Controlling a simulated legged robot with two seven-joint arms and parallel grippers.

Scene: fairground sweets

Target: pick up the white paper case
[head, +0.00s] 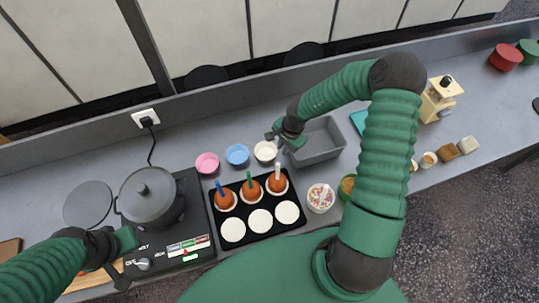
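The white paper case (265,152) sits on the grey counter, at the right end of a row with a pink case (207,163) and a blue case (237,155). My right gripper (274,140) is just above and right of the white case in the picture. Its fingers look apart, with nothing seen between them. Whether it touches the case I cannot tell. My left gripper (124,262) is at the lower left, by the hob and away from the cases; its fingers are not clear.
A grey bin (318,142) stands right of the white case. Below the cases, a black tray (247,224) holds toffee apples on sticks and white discs. A sprinkles tub (320,197) stands right of it. A pot (151,196) sits on the hob at left.

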